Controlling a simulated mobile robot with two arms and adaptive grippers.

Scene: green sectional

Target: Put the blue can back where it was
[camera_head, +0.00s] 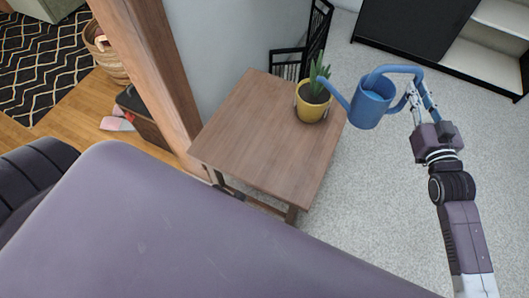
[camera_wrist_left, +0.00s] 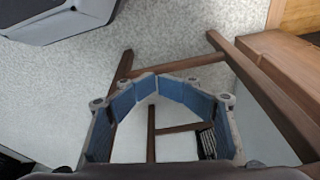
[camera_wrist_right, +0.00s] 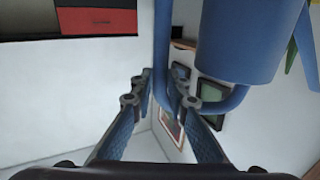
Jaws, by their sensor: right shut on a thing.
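The blue can is a watering can (camera_head: 370,103) with a long spout and a looped handle. My right gripper (camera_head: 413,91) is shut on its handle, to the right of the can's body. The can is held at the table's right side, with its spout toward the potted plant. Its body also shows large and close in the right wrist view (camera_wrist_right: 240,45).
A wooden side table (camera_head: 252,125) carries a yellow pot with a green plant (camera_head: 312,100) near its right edge. The rest of its top is bare. A black and white shelf unit (camera_head: 430,40) stands at the back right.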

